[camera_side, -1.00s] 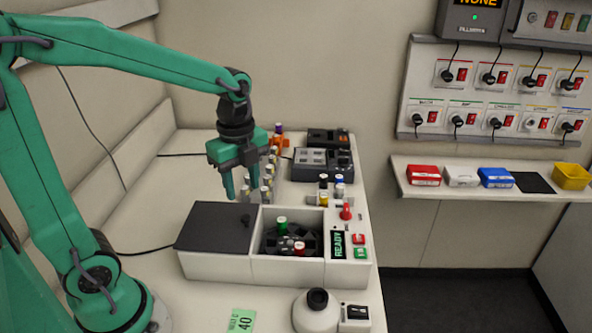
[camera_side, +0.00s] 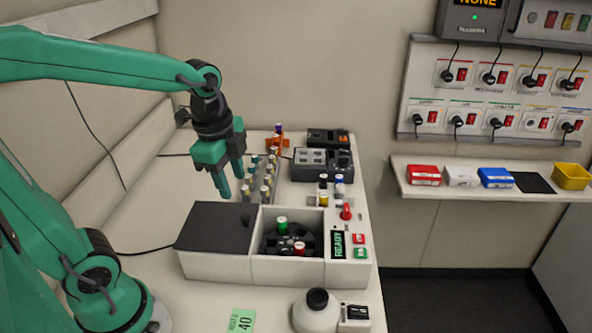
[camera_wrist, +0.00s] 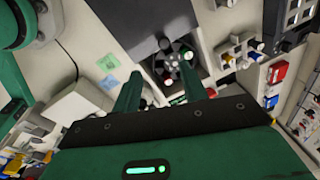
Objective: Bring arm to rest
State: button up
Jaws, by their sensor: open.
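My green gripper (camera_side: 232,180) is open and empty. It hangs above the bench, behind the white box machine and just left of the row of vials (camera_side: 262,176). Its two fingers also show in the wrist view (camera_wrist: 165,95), apart with nothing between them. The white machine (camera_side: 290,268) has a dark lid (camera_side: 215,228) over its left part. Its open right bay holds a dark rotor with a green-capped tube (camera_side: 282,224) and a red-capped tube (camera_side: 299,248). Its display reads READY.
Dark block devices (camera_side: 322,162) stand at the bench's back right, with an orange rack (camera_side: 277,142) beside them. A white round device (camera_side: 317,312) stands at the front. A wall shelf (camera_side: 480,190) carries coloured boxes. The bench left of the machine looks clear.

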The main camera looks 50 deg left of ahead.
jog(key=s+d+r+n+t, duration=0.1)
jog(key=s+n, duration=0.4)
jog(key=n, duration=0.7)
jog(key=r+t, duration=0.1)
jog(key=t, duration=0.1)
jog(key=shift+s+r+t, duration=0.35)
jog(key=shift+r+t, duration=0.05)
dwell(1.4)
